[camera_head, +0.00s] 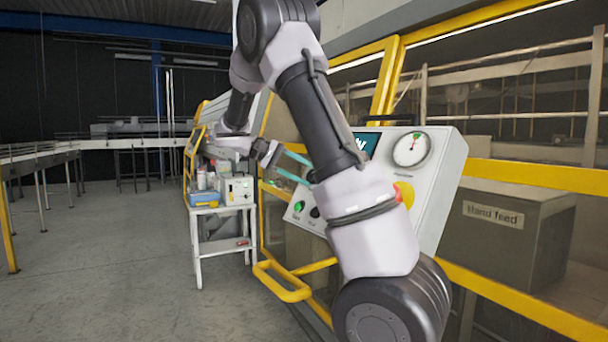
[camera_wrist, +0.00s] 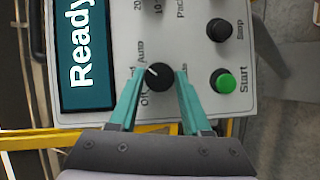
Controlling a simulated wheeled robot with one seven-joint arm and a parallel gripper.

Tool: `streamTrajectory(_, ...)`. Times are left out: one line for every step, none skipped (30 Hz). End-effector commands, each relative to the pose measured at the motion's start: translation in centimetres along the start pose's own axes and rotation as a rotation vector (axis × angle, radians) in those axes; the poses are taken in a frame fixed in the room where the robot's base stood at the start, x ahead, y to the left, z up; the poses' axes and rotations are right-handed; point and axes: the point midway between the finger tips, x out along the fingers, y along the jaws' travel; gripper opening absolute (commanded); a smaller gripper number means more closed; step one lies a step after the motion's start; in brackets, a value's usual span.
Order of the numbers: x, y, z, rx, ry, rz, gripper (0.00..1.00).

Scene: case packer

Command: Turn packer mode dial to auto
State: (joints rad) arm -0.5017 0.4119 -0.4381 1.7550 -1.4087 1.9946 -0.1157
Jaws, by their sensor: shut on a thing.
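The black mode dial (camera_wrist: 158,77) sits on the light grey control panel (camera_wrist: 110,108) in the wrist view, with a small white pointer mark. The mark points to the picture's upper left, toward the "Auto" label side; I cannot tell whether it lines up exactly. An "Off" label is at the dial's lower left, and another label is partly hidden by the right finger. My gripper (camera_wrist: 159,78) has its teal fingers on either side of the dial, shut on it. In the head view my gripper (camera_head: 308,171) reaches the panel (camera_head: 440,190), where my arm hides the dial.
A green start button (camera_wrist: 223,81) and a black stop button (camera_wrist: 218,30) lie right of the dial. The screen (camera_wrist: 83,50) reads "Ready". A round gauge (camera_head: 411,149), yellow guard rails (camera_head: 540,175) and a white side table (camera_head: 222,212) stand nearby. Open floor lies left.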

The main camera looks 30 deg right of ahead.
Motion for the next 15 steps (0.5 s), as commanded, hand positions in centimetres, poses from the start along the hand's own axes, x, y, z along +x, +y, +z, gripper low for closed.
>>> streamTrajectory(0.01, 0.01, 0.01, 0.021, -0.002, -0.014, 0.0)
streamTrajectory(0.01, 0.02, 0.01, 0.035, -0.003, -0.022, 0.0)
streamTrajectory(0.01, 0.04, 0.0, 0.05, -0.003, -0.03, 0.0)
streamTrajectory(0.01, 0.06, 0.0, 0.061, -0.003, -0.036, 0.0)
streamTrajectory(0.01, 0.06, 0.0, 0.071, -0.004, -0.042, 0.0)
streamTrajectory(0.0, 0.07, 0.0, 0.082, -0.005, -0.049, 0.0)
streamTrajectory(0.0, 0.07, 0.0, 0.09, -0.005, -0.054, 0.0)
streamTrajectory(0.0, 0.08, 0.0, 0.098, -0.005, -0.058, 0.0)
streamTrajectory(-0.01, 0.1, 0.0, 0.106, -0.005, -0.062, 0.0)
streamTrajectory(-0.01, 0.1, 0.0, 0.11, -0.006, -0.065, 0.0)
streamTrajectory(-0.01, 0.11, 0.0, 0.114, -0.006, -0.067, 0.0)
streamTrajectory(-0.01, 0.11, 0.0, 0.119, -0.006, -0.069, 0.0)
streamTrajectory(-0.01, 0.11, 0.0, 0.122, -0.006, -0.071, 0.0)
streamTrajectory(-0.01, 0.11, 0.0, 0.124, -0.007, -0.072, 0.0)
streamTrajectory(-0.01, 0.11, 0.0, 0.126, -0.007, -0.073, 0.0)
